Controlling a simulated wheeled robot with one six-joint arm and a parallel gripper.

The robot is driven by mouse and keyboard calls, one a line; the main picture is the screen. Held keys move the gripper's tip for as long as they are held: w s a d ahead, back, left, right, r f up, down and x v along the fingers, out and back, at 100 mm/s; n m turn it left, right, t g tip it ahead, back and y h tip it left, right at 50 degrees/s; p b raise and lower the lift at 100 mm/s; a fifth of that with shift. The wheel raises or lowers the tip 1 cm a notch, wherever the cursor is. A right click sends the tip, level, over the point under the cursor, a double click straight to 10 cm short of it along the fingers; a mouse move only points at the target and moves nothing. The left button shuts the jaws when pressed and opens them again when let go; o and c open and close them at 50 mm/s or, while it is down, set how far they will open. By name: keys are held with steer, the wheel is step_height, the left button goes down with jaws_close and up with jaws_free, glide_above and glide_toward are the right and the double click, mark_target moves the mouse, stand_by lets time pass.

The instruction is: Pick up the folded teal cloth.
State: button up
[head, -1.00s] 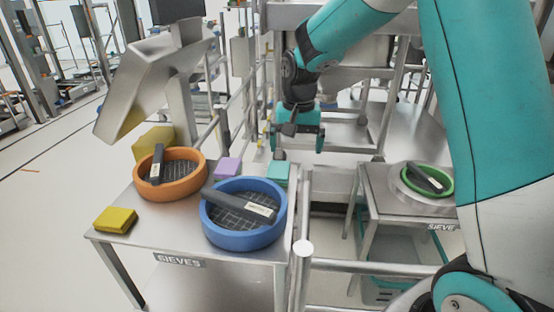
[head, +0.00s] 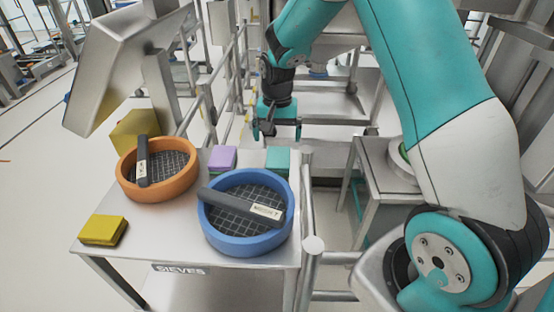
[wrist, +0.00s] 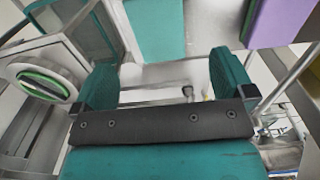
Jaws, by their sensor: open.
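The folded teal cloth (head: 278,158) lies at the back right corner of the steel table, right of the purple cloth (head: 222,158). In the wrist view the teal cloth (wrist: 155,28) is at the top centre, and the purple cloth (wrist: 285,20) is at the top right. My gripper (head: 278,131) is open and points down, appearing just above and behind the teal cloth in the head view. In the wrist view both fingers of my gripper (wrist: 165,78) are apart with nothing between them. The cloth is beyond the fingertips, not between them.
A blue-rimmed sieve (head: 245,245) with a dark handle-like bar stands in front of the cloth. An orange-rimmed sieve (head: 125,182) and a yellow cloth (head: 103,229) are to the left. A rail post (head: 313,250) stands at the table's right edge.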

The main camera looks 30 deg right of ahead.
mark_target(278, 156)
steer(key=f, duration=0.9)
steer(key=shift+w+d+p, duration=0.15)
steer(key=shift+d+p, duration=0.1)
steer(key=shift+p, duration=0.15)
steer(key=shift+r, duration=0.1)
steer(key=c, duration=1)
steer(key=shift+o, duration=0.2)
steer(key=shift+r, duration=0.1)
step_height(278, 156, up, 20)
steer(key=shift+o, duration=0.4)
